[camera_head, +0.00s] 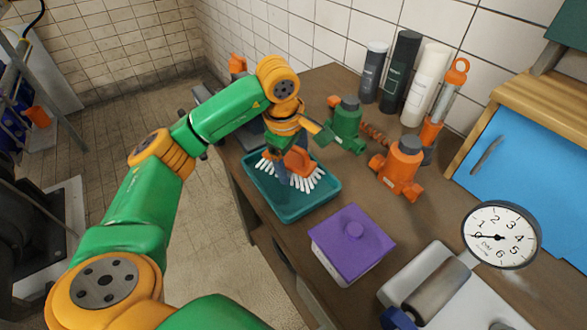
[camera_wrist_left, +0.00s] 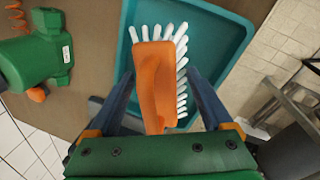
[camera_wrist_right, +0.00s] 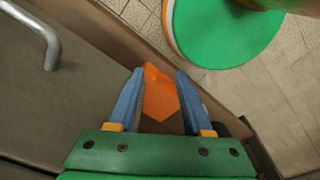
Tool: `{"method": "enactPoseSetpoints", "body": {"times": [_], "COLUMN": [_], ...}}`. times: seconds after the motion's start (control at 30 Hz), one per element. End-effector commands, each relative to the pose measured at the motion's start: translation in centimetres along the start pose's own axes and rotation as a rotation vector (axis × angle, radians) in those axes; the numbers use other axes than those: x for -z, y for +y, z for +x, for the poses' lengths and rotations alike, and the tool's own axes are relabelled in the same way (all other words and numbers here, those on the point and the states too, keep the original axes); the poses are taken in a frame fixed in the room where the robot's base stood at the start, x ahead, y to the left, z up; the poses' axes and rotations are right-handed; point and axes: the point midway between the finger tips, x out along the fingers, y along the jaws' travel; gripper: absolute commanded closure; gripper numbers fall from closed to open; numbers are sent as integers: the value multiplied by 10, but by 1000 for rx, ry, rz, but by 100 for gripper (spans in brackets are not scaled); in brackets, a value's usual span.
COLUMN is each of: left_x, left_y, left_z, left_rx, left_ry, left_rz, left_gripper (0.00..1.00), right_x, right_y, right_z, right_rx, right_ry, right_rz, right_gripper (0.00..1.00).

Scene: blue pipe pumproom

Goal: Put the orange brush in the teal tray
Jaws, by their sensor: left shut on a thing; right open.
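The orange brush (camera_head: 299,161), with white bristles, is over the inside of the teal tray (camera_head: 308,205) on the brown bench. My left gripper (camera_head: 283,165) reaches down from above and is shut on the brush. In the left wrist view the brush (camera_wrist_left: 158,85) lies between the fingers of my left gripper (camera_wrist_left: 160,75), with the teal tray (camera_wrist_left: 228,40) behind it. I cannot tell whether the bristles touch the tray floor. My right gripper (camera_wrist_right: 156,72) shows only in its own wrist view, open, with an unclear orange shape (camera_wrist_right: 158,96) beyond its fingers.
A purple-lidded box (camera_head: 352,240) stands close to the tray's near right. Green (camera_head: 345,125) and orange (camera_head: 400,167) pump-like fittings stand behind. Bottles (camera_head: 403,70) line the wall. A dial scale (camera_head: 500,235) and blue cabinet (camera_head: 530,170) fill the right. Tiled floor lies left.

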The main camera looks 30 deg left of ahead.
Motion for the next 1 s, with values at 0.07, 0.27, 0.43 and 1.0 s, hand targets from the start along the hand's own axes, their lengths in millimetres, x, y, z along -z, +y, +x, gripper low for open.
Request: {"method": "enactPoseSetpoints", "body": {"times": [0.07,0.27,0.43,1.0], "left_x": [0,0,-1,-1], "left_y": [-4,-6,-7,-5], "left_z": [13,29,30,-1], "left_rx": [8,0,0,-8], "left_ry": [1,0,0,-1], "left_rz": [1,2,1,2], "left_gripper": [76,76,76,0], "right_x": [1,2,2,2], "right_y": [0,0,0,0], "right_z": [-10,-11,-9,-8], "right_rx": [0,0,0,-1], "right_ry": [0,1,2,3], "right_rz": [0,0,0,0], "right_gripper": [50,50,50,50]}}
